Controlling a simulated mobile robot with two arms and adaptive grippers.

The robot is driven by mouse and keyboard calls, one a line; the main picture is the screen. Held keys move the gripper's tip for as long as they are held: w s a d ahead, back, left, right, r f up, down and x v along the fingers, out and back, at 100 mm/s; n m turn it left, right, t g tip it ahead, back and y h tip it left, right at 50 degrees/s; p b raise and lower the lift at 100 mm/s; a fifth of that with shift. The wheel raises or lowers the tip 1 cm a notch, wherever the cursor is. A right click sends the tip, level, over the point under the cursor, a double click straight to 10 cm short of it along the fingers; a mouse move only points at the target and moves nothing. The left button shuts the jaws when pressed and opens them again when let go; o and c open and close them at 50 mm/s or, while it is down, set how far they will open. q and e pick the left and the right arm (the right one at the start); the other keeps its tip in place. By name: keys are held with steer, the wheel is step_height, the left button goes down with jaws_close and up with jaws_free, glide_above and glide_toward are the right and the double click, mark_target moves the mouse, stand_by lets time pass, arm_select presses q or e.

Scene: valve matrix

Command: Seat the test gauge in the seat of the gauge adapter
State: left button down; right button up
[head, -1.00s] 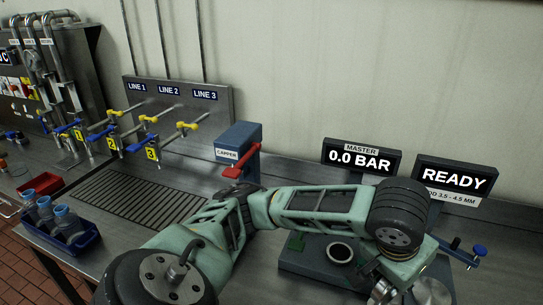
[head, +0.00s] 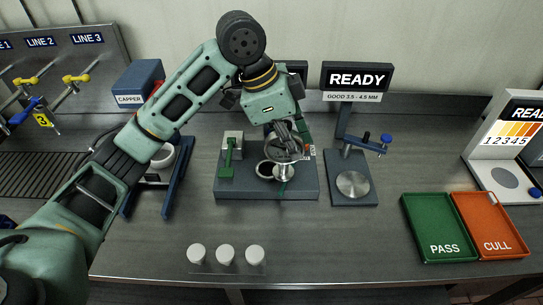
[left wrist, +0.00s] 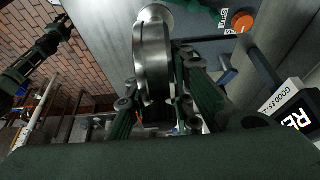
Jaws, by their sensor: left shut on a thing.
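My left gripper (head: 282,128) points down over the dark test block (head: 302,190) and is shut on the test gauge (head: 287,150), a round metal-rimmed gauge. In the left wrist view the gauge (left wrist: 152,62) is seen edge-on between the fingers. A round silver fitting (head: 286,173), which looks like the gauge adapter, shows right below the gauge on the block. It also seems to show in the left wrist view (left wrist: 155,13). I cannot tell whether gauge and fitting touch. My right gripper is not in view.
On the block are a green lever (head: 229,154) and a dark round opening (head: 265,168). To the right stand a gauge stand (head: 352,186), a READY display (head: 357,78), a green PASS tray (head: 437,200) and an orange CULL tray (head: 485,205). White caps (head: 225,253) sit in front.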

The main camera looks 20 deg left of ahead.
arm_select(q)
steer(key=w+a+f+p, duration=0.4)
steer(key=w+a+f, duration=0.2)
steer(key=f, duration=0.4)
steer(key=shift+w, duration=0.9)
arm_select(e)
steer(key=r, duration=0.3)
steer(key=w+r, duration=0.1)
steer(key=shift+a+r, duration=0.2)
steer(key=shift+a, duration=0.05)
arm_select(q)
steer(key=shift+f, duration=0.1)
steer(key=c, duration=1.5)
jaws_free()
steer(key=shift+c, duration=0.2)
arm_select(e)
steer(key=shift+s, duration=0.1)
arm_select(q)
steer(key=b+v, duration=0.2)
steer(key=v, duration=1)
steer(key=shift+b, duration=0.4)
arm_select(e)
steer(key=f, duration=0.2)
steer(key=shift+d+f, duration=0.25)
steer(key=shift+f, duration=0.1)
arm_select(q)
steer(key=shift+r, duration=0.2)
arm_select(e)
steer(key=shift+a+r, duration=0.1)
